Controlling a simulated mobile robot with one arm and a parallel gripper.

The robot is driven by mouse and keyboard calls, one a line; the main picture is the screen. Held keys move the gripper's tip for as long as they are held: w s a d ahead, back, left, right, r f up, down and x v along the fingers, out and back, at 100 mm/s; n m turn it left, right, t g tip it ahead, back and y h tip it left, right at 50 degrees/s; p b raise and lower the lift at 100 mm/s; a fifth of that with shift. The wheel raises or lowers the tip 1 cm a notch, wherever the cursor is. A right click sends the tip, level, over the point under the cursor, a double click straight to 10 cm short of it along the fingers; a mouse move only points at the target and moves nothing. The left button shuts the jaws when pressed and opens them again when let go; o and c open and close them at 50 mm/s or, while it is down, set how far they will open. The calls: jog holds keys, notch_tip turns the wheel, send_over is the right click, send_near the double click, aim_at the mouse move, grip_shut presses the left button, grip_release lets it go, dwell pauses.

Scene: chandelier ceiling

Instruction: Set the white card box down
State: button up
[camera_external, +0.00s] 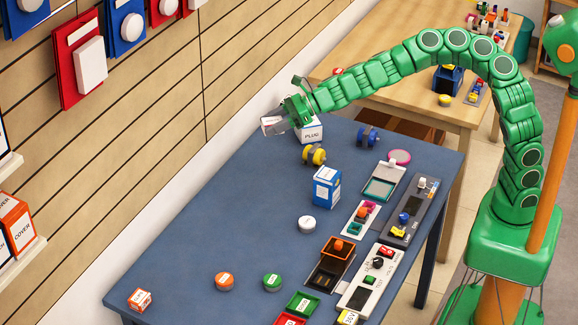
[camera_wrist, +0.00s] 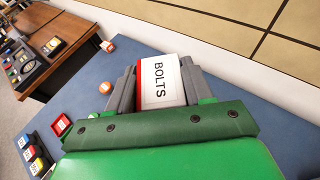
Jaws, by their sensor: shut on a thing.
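A white card box (camera_wrist: 162,85) with a red edge and the word BOLTS sits between the two grey fingers of my gripper (camera_wrist: 158,75) in the wrist view. My gripper is shut on it. In the external view my gripper (camera_external: 284,117) is at the far left corner of the blue table (camera_external: 250,190). The held box shows there only as a small pale shape (camera_external: 272,125). A white box (camera_external: 310,132) marked PLUG stands close beside my gripper. I cannot tell whether the held box touches the table.
A blue and white box (camera_external: 327,187), a yellow spool (camera_external: 314,155) and a blue spool (camera_external: 368,136) stand nearby. Several trays and devices line the table's right side. The table's left middle is clear. A slatted wall (camera_external: 160,110) runs along the left.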

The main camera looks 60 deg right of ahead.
jog(key=shift+w+d+m+t+h, duration=0.4)
jog(key=shift+w+d+m+h, duration=0.1)
jog(key=shift+m+h, duration=0.1)
jog(key=shift+w+d, duration=0.1)
jog(key=shift+d, duration=0.05)
jog(key=shift+d+m, duration=0.1)
jog(key=shift+m, duration=0.2)
jog(key=s+d+m+g+h, duration=0.1)
jog(key=s+d+m+h, duration=0.3)
jog(key=d+m+h, duration=0.4)
jog(key=s+d+m+h, duration=0.3)
jog(key=d+m+h, duration=0.4)
jog(key=h, duration=0.2)
notch_tip(320, 180, down, 17)
jog(key=shift+w+a+f, duration=0.35)
jog(key=shift+w+f, duration=1.3)
jog(key=shift+w, duration=0.55)
jog(key=shift+w+a+f, duration=0.4)
jog(key=shift+w+f, duration=1.2)
jog(key=shift+w, duration=0.55)
jog(key=shift+w+a+f, duration=0.35)
jog(key=shift+w+f, duration=1.3)
jog(key=shift+w, duration=0.55)
